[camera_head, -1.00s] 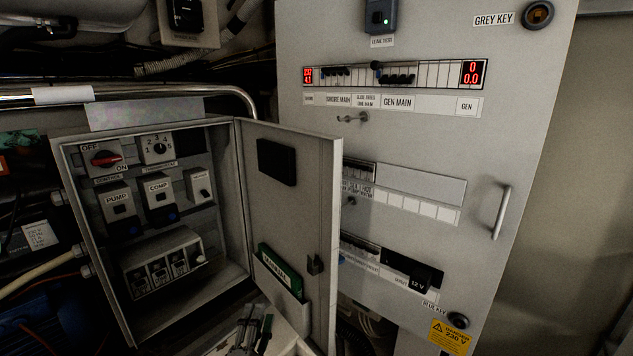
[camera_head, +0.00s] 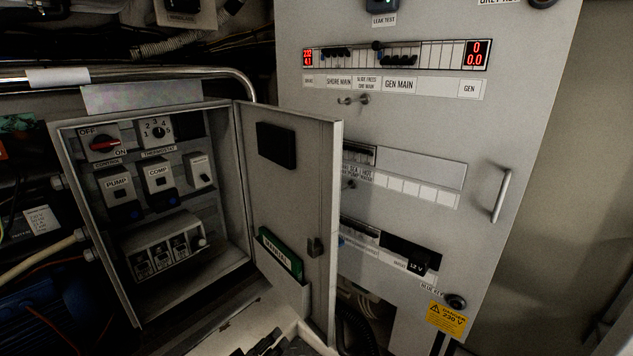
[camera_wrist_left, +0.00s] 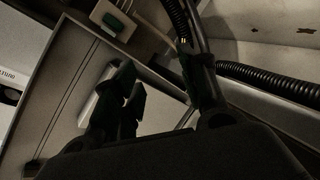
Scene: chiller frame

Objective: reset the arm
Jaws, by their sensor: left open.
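My left gripper (camera_head: 262,343) shows only in part at the bottom edge of the head view, below the open cabinet door. In the left wrist view its dark fingers (camera_wrist_left: 160,88) stand apart, with no object visible between them. My right gripper is in neither view.
An open control cabinet (camera_head: 240,210) stands at left. Its door (camera_head: 325,200) juts out, with a green manual (camera_head: 281,256) in its pocket. The grey electrical panel (camera_head: 420,140) with a handle (camera_head: 501,195) stands behind. A black corrugated hose (camera_head: 356,325) runs below the door.

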